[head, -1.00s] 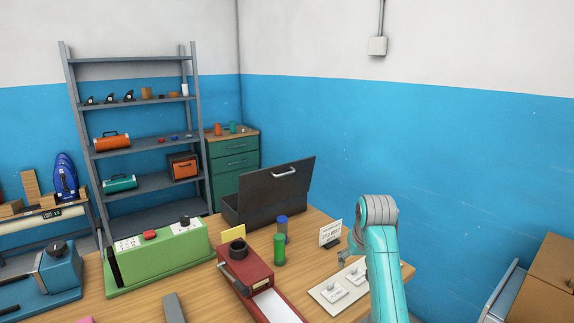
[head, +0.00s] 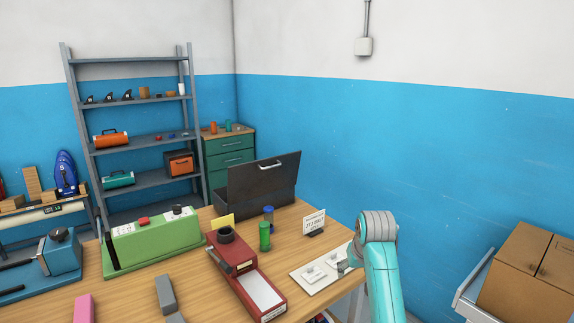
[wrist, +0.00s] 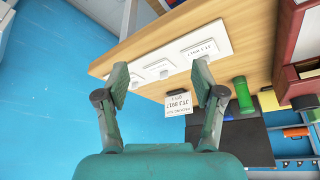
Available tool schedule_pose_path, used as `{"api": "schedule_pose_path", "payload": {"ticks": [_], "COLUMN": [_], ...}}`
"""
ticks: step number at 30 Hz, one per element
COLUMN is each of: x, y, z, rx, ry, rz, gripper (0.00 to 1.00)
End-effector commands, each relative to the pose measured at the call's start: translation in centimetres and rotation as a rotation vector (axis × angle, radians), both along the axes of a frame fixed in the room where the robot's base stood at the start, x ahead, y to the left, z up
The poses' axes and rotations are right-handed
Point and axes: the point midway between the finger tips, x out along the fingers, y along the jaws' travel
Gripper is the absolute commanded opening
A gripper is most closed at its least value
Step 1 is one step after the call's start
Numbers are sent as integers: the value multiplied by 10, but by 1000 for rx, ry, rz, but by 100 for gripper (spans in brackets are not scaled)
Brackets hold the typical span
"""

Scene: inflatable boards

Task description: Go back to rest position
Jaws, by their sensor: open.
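My gripper (wrist: 161,92) is open and empty in the wrist view, its two fingers spread apart above the table's right edge. In the head view my gripper (head: 344,266) is small and partly hidden by my teal arm, close to the right end of the wooden table (head: 195,288). A white board with small labelled pieces (head: 318,274) lies on the table beside it. The board also shows in the wrist view (wrist: 187,54), beyond the fingertips.
A card on a stand (head: 314,222), a green cylinder (head: 265,237), a blue cylinder (head: 269,213), a red device (head: 235,260) and an open black case (head: 262,185) stand on the table. Cardboard boxes (head: 525,270) stand at right. The space by the blue wall looks free.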

Motion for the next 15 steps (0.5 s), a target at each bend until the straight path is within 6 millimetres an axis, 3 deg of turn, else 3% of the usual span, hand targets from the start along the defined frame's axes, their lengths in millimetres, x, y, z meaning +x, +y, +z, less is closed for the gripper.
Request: {"api": "schedule_pose_path", "payload": {"ticks": [11, 15], "x": [-23, -44], "y": [1, 1], "z": [-71, -114], "rx": [1, 1], "ry": [-56, -96], "rz": [-5, -7], "gripper": [68, 68]}}
